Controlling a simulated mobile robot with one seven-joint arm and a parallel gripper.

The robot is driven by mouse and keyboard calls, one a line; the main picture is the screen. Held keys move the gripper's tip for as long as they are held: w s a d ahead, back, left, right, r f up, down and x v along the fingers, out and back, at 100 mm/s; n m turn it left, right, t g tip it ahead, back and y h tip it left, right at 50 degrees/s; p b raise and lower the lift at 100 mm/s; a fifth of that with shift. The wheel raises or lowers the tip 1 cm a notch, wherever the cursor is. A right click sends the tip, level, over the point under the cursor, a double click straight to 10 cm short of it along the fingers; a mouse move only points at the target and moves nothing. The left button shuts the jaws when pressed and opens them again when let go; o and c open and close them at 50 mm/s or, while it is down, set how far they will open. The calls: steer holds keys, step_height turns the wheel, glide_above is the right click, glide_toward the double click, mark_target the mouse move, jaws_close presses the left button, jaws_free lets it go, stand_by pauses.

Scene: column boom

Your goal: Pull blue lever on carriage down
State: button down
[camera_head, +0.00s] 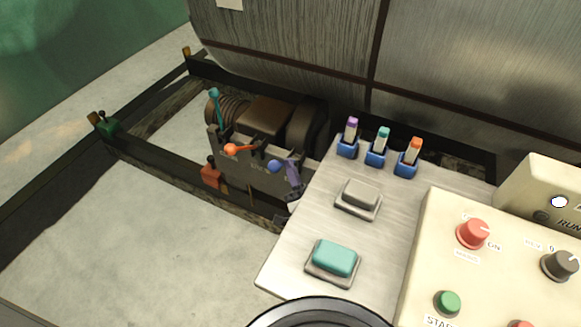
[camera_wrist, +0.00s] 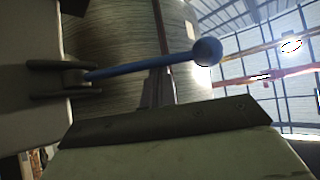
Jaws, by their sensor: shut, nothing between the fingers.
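The carriage (camera_head: 238,158) is a grey block with a row of coloured levers, left of the control panel in the head view. The blue lever shows there mainly as its round knob (camera_head: 274,166), between the orange and purple levers; its shaft is hard to make out. In the wrist view the blue lever (camera_wrist: 140,67) sticks out from a bracket at the left, its ball knob at upper right.
A teal lever (camera_head: 216,105), an orange lever (camera_head: 240,148) and a purple lever (camera_head: 292,172) stand close around the blue one. The metal panel (camera_head: 310,220) with switches and buttons lies to the right. A large drum (camera_head: 290,40) rises behind. Open floor lies at left.

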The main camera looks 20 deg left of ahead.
steer(key=b+v, duration=0.2)
steer(key=v, duration=0.9)
steer(key=shift+s+d+f+b, duration=0.15)
steer(key=shift+f+b, duration=0.05)
steer(key=shift+b, duration=0.15)
